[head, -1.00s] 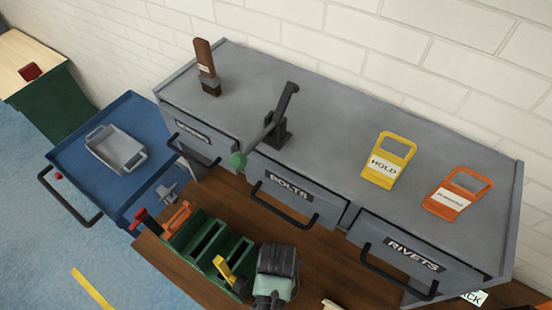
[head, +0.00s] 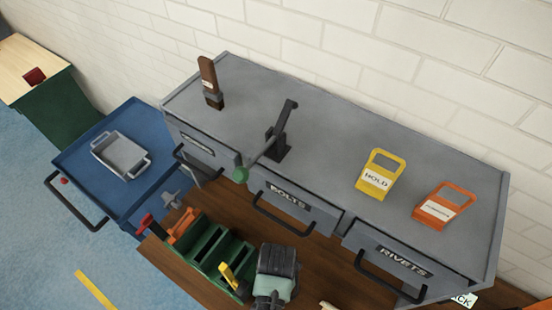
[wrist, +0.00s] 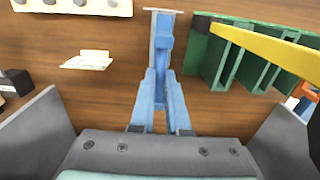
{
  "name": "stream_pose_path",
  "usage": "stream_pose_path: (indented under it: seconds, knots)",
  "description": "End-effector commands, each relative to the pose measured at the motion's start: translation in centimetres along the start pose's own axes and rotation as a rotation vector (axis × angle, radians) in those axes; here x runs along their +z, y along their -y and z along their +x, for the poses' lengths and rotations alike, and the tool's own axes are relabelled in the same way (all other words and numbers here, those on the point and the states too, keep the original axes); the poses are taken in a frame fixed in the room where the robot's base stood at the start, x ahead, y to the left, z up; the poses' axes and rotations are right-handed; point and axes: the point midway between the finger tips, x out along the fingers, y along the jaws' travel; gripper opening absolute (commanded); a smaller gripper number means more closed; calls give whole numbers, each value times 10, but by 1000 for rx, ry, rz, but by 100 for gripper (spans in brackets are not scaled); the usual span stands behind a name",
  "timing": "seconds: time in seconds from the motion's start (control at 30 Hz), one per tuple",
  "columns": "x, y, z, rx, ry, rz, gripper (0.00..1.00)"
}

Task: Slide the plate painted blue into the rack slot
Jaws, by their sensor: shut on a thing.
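In the wrist view my gripper (wrist: 158,76) reaches over the brown bench, its two fingers close together. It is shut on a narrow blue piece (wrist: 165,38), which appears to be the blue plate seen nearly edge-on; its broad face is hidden. A pale flat end shows at its far tip. The green slotted rack (wrist: 208,62) lies to the right of the plate, apart from it in the picture. The rack also shows in the head view (head: 207,246), left of my dark arm end. The fingertips and plate are not clear in the head view.
A yellow bar (wrist: 270,52) crosses above the rack. The grey drawer cabinet (head: 330,135) stands behind the bench. Bare wood shows left of the plate.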

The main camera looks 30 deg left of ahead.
Motion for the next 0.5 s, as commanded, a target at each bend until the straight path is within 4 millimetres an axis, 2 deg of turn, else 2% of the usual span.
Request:
stream_pose_path:
  seconds: [0.5]
  knots:
    - [0, 0, -27, -1, -1, 0, 0]
